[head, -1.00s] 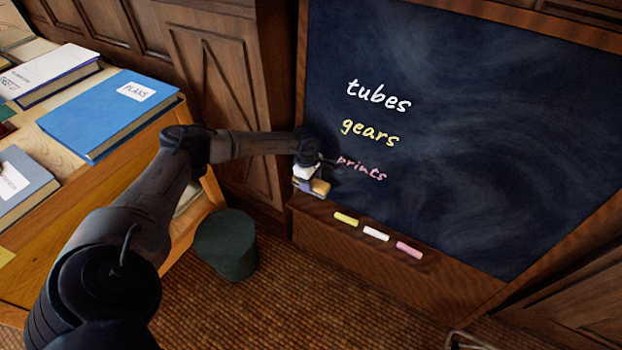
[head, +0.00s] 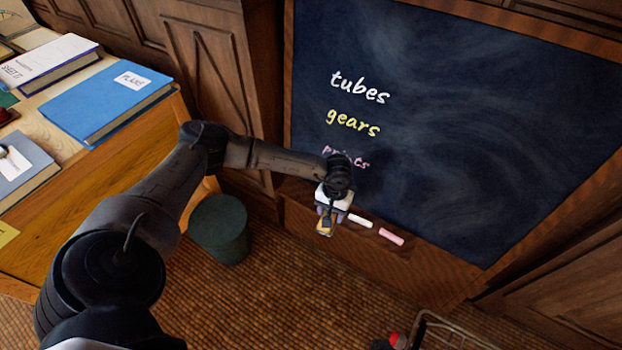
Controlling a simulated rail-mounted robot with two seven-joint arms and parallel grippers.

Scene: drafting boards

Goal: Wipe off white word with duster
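The white word "tubes" (head: 360,87) is on the dark chalkboard (head: 480,110), above the yellow word "gears" (head: 353,122) and the pink word "prints" (head: 359,163), which my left arm partly covers. My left gripper (head: 329,212) is shut on the duster (head: 325,226), a small block with a tan part. It holds the duster in front of the chalk ledge, below and apart from the white word. My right gripper is not in view.
White chalk (head: 361,221) and pink chalk (head: 391,237) lie on the ledge. A desk with books (head: 112,105) stands at left, with a dark green bin (head: 220,230) beside it. A metal wire frame (head: 425,325) is at the bottom right.

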